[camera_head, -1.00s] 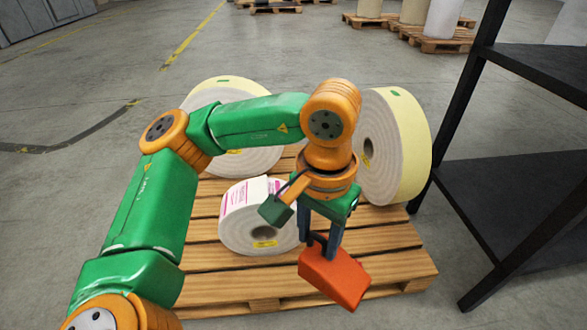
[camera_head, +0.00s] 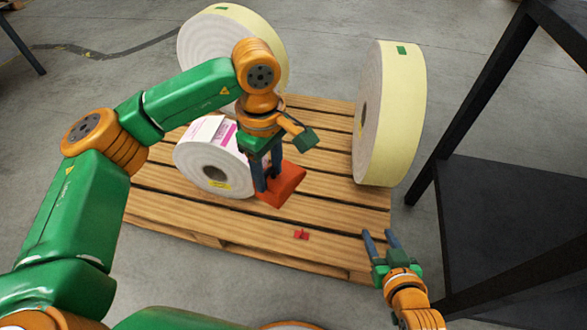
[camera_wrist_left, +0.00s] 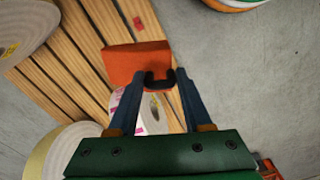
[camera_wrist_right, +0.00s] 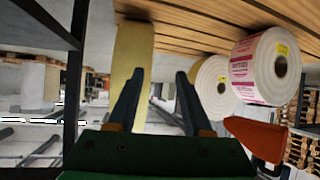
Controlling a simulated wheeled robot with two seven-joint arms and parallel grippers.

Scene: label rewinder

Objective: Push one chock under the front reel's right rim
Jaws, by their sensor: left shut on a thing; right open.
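The front reel (camera_head: 204,152), white with a pink printed label, stands on its rim on the wooden pallet. My left gripper (camera_head: 265,188) is shut on the dark handle of an orange chock (camera_head: 287,187), at the reel's right side in the head view. The left wrist view shows the chock (camera_wrist_left: 136,65) at the fingertips. Whether the chock touches the reel or pallet I cannot tell. In the right wrist view the chock (camera_wrist_right: 258,138) is apart from the reel (camera_wrist_right: 264,68). My right gripper (camera_head: 379,237) is open and empty near the pallet's front right corner.
Two larger yellow-edged reels stand behind, one at back left (camera_head: 212,50) and one at right (camera_head: 396,115). A small red object (camera_head: 301,234) lies on the pallet's front boards (camera_head: 240,228). A black shelf rack (camera_head: 480,200) stands at the right. The front right boards are mostly clear.

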